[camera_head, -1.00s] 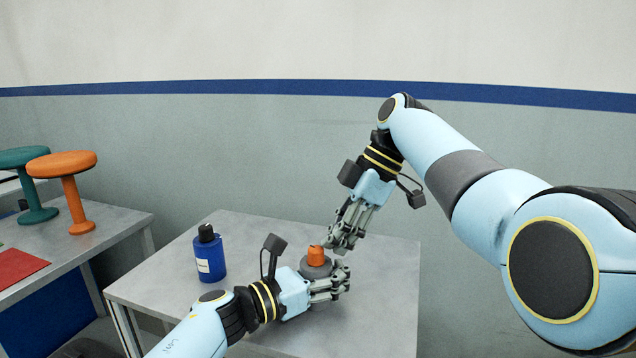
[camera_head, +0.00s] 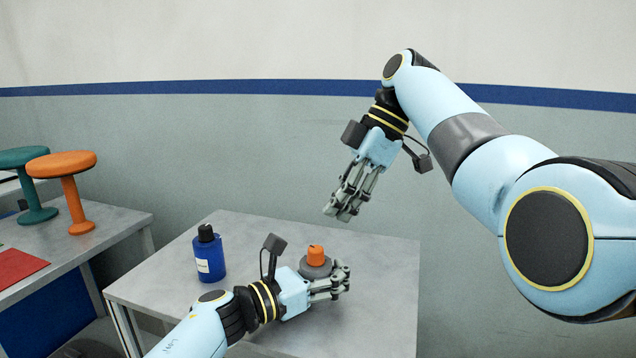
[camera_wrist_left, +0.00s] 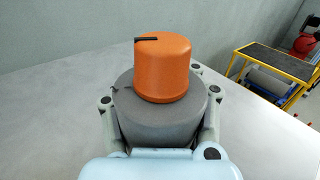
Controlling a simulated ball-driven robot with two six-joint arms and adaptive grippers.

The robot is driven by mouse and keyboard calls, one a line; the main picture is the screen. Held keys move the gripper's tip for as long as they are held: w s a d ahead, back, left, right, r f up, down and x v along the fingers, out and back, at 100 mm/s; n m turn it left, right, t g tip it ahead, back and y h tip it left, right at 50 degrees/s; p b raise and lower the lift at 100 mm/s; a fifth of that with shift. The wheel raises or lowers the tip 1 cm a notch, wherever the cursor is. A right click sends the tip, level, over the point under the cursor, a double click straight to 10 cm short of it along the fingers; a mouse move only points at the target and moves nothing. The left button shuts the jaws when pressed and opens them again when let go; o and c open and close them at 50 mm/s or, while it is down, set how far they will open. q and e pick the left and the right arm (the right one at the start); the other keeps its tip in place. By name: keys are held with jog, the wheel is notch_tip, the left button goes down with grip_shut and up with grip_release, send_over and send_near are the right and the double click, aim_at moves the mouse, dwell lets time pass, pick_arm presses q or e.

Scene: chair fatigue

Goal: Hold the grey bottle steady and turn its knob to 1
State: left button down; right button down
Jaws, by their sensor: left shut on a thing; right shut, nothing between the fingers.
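The grey bottle (camera_head: 314,269) stands upright on the grey table, and its lower part is hidden behind my left gripper in the head view. Its orange knob (camera_head: 315,253) sits on top. In the left wrist view the knob (camera_wrist_left: 163,72) has a dark pointer line at its upper left edge; I cannot read any numbers on the bottle (camera_wrist_left: 165,125). My left gripper (camera_head: 342,278) is shut around the grey bottle, its fingers on both sides of the body. My right gripper (camera_head: 338,214) is shut and empty, above the knob and apart from it.
A blue bottle (camera_head: 209,257) with a black cap stands at the left of the table (camera_head: 385,285). The table's right side is clear. Another table at the left holds an orange stool (camera_head: 62,165), a teal stool (camera_head: 25,159) and a red sheet (camera_head: 18,267).

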pick_arm(q)
jog(key=c, duration=0.7)
grip_release()
jog(key=shift+o, duration=0.2)
